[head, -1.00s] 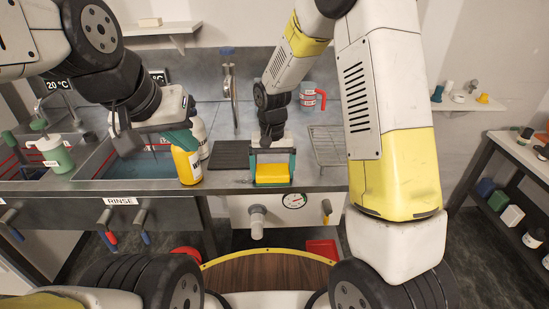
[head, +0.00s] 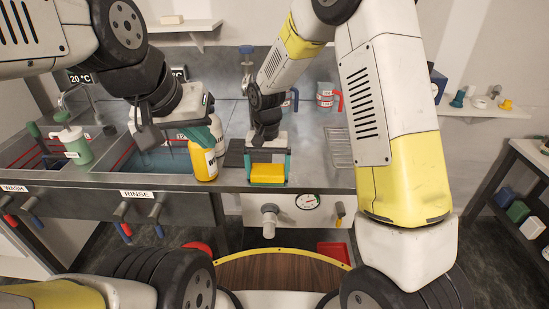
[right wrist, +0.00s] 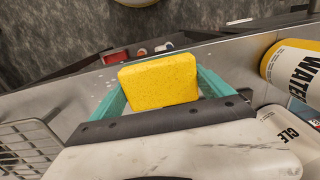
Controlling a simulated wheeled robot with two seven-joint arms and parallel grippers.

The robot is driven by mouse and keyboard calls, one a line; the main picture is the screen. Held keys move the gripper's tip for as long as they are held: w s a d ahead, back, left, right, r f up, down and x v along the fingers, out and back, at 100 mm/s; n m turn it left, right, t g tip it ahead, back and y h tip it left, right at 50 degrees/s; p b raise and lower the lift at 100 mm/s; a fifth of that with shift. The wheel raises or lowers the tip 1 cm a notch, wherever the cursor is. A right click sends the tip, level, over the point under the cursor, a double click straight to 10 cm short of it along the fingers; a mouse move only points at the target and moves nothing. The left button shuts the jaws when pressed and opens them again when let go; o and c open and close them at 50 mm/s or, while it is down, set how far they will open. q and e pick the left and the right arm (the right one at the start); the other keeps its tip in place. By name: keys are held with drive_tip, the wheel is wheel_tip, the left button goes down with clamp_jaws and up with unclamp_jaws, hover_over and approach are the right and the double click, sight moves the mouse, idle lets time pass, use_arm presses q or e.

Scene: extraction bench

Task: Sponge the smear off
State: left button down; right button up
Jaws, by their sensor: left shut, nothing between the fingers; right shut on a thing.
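My right gripper (head: 267,172) is shut on a yellow sponge (head: 267,173) at the front edge of the grey steel bench. In the right wrist view the sponge (right wrist: 160,82) sits between the teal fingers, over the bench edge; whether it touches the surface I cannot tell. I cannot clearly make out a smear; small pale specks (right wrist: 97,80) show on the steel beside the sponge in that view. My left gripper (head: 206,137) is shut and empty, above and behind the yellow-and-white bottle by the rinse sink.
The yellow-and-white bottle (head: 205,162) and a white bottle (head: 217,130) stand just left of my right gripper. A dark mat (head: 234,153) lies beside it. A wire rack (head: 339,150) is to the right. The rinse sink (head: 165,160) is at left; measuring jugs (head: 325,97) stand behind.

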sight(300, 180)
drive_tip(key=shift+a, duration=1.1)
drive_tip(key=shift+d+f, duration=0.1)
drive_tip(key=shift+d, duration=2.1)
drive_tip(key=shift+d, duration=1.95)
drive_tip(key=shift+d, duration=1.9)
drive_tip(key=shift+a, duration=6.05)
drive_tip(key=shift+d, duration=2.2)
drive_tip(key=shift+d, duration=3.85)
drive_tip(key=shift+a+f, duration=0.15)
drive_tip(key=shift+a, duration=2)
